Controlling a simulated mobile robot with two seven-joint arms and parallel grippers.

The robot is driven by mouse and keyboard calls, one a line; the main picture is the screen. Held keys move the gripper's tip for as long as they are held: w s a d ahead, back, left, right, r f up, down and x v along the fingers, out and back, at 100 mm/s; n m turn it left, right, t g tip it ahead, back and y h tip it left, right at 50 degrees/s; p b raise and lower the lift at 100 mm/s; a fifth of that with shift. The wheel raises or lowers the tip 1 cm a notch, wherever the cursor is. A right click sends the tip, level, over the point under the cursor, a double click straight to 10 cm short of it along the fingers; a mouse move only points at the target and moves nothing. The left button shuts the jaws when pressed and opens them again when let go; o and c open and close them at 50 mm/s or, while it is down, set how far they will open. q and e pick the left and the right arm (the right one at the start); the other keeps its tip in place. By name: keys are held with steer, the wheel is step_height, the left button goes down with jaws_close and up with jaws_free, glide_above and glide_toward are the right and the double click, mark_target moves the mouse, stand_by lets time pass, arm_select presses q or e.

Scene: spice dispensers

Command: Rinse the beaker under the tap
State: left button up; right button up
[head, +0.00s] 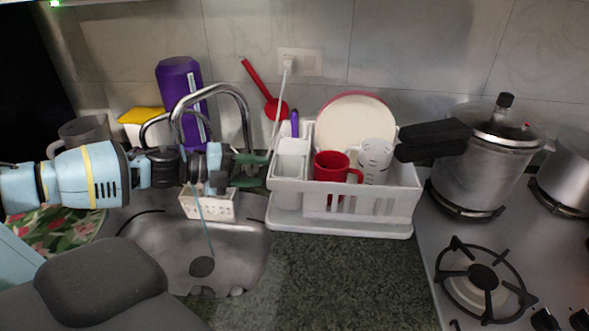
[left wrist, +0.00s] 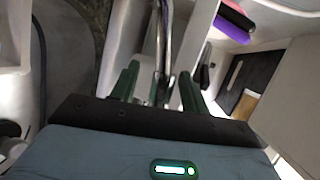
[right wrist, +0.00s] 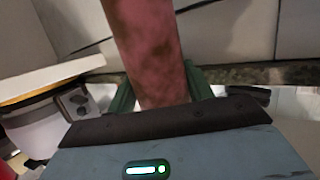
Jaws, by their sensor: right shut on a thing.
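A pale cup with dark markings (head: 375,158), which looks like the beaker, stands in the white dish rack (head: 343,206) beside a red mug. The chrome tap (head: 246,115) arches over the metal sink (head: 236,262). A thin bluish stream (head: 207,228) runs down toward the drain. My left gripper (head: 253,171) is beside the tap, its fingers apart; in the left wrist view (left wrist: 158,88) a chrome pipe shows between them. My right gripper (right wrist: 162,92) is shut on a reddish-brown thing (right wrist: 148,45), seen only in the right wrist view; I cannot tell what it is.
A red mug (head: 329,166) and a plate (head: 352,117) are in the rack. A white caddy (head: 210,205) is at the sink's back edge. A purple bottle (head: 178,80) stands behind the tap. A pressure cooker (head: 480,170) is on the stove. The front counter (head: 330,285) is clear.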

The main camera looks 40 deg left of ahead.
steer(key=shift+r, duration=0.15)
arm_select(q)
steer(key=p+v, duration=0.6)
steer(key=v, duration=0.6)
arm_select(e)
step_height(320, 180, up, 14)
steer(key=w+t, duration=0.2)
steer(key=shift+f+t, duration=0.2)
steer(key=shift+t, duration=0.1)
steer(key=shift+w, duration=0.1)
